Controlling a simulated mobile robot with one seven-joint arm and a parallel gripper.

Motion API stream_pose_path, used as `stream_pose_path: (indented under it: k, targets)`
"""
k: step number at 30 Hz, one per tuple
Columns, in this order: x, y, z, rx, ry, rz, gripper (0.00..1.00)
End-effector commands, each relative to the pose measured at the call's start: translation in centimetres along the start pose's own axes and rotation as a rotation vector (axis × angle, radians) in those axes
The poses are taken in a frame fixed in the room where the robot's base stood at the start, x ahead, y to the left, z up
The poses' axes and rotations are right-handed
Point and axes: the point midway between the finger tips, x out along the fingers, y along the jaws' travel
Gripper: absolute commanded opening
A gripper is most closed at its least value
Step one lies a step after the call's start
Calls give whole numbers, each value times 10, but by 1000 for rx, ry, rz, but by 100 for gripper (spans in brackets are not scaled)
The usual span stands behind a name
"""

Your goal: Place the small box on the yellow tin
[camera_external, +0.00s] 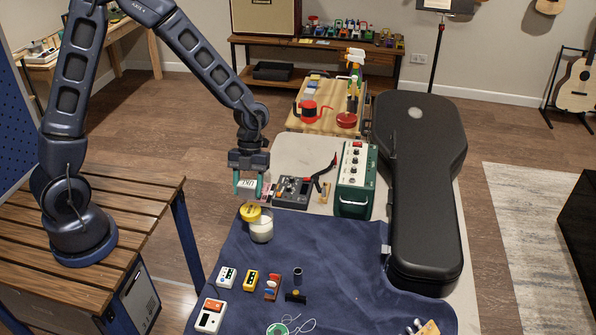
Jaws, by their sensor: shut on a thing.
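My gripper (250,188) points down over the left part of the table. It is shut on the small box (246,184), which is pale with dark marking on its face and sits between the greenish fingers. The yellow tin (250,212) is just below the gripper, with its round yellow top showing. The box appears a little above the tin; whether they touch cannot be told from this view. A cream-white jar (262,231) stands right beside the tin, in front of it, and hides part of it.
A dark grey device (292,192) lies right of the gripper, then a green amplifier-like unit (356,180) and a black guitar case (425,195). Several small pedals (250,280) lie on the blue cloth (340,265) in front. The cloth's middle is clear.

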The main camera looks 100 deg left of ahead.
Motion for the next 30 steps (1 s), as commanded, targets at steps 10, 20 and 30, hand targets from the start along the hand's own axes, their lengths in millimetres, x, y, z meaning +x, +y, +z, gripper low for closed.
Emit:
stream_pose_path:
  k: [10, 20, 30]
  targets:
    - [22, 0, 9, 0, 1, 1, 27]
    - [50, 0, 20, 0, 0, 0, 27]
    - [52, 0, 22, 0, 0, 0, 52]
